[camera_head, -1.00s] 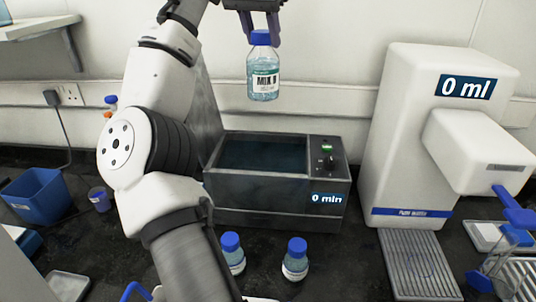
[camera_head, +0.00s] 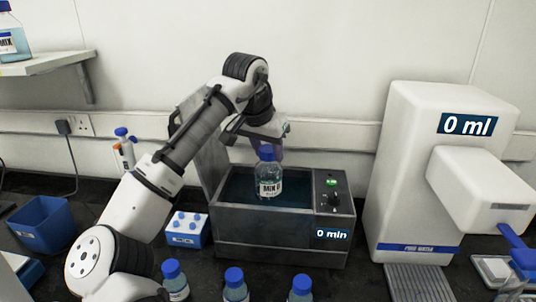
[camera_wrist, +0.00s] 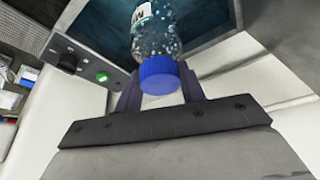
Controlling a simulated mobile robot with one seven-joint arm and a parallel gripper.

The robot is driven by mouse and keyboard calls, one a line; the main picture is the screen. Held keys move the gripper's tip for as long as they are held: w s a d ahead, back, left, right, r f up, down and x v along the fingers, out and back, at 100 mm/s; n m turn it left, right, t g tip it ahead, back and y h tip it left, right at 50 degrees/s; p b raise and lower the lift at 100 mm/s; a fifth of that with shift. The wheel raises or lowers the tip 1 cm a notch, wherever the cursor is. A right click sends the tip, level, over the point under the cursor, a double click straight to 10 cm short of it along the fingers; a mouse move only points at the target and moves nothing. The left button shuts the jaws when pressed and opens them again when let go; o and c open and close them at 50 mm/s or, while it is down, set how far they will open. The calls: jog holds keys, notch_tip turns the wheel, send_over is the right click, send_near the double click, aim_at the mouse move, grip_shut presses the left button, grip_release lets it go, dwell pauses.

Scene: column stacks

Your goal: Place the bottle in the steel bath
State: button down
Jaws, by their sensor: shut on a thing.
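The bottle (camera_head: 268,184), clear with a blue cap and a MIX label, hangs upright at the opening of the steel bath (camera_head: 275,222). Its base shows against the dark water; I cannot tell if it touches the bath floor. My gripper (camera_head: 268,150) is above the bottle, shut around its blue cap. In the wrist view, my gripper (camera_wrist: 158,88) has a finger on each side of the cap of the bottle (camera_wrist: 155,38). The bath's panel has a knob, a green lamp and a "0 min" display.
A white water dispenser (camera_head: 420,175) reading "0 ml" stands right of the bath. Several blue-capped bottles (camera_head: 235,285) stand in front of it. A blue-and-white rack (camera_head: 186,230) and a blue bin (camera_head: 42,222) are to the left. A shelf (camera_head: 45,62) holds another bottle.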

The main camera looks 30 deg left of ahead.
aim_at(268, 161)
jog(key=shift+f, duration=0.95)
jog(key=shift+f, duration=0.55)
jog(key=c, duration=0.9)
grip_release()
jog(key=shift+o, duration=0.2)
jog(key=b+v, duration=0.2)
jog(key=v, duration=1.1)
jog(key=shift+w+r, duration=0.15)
jog(key=shift+w, duration=0.05)
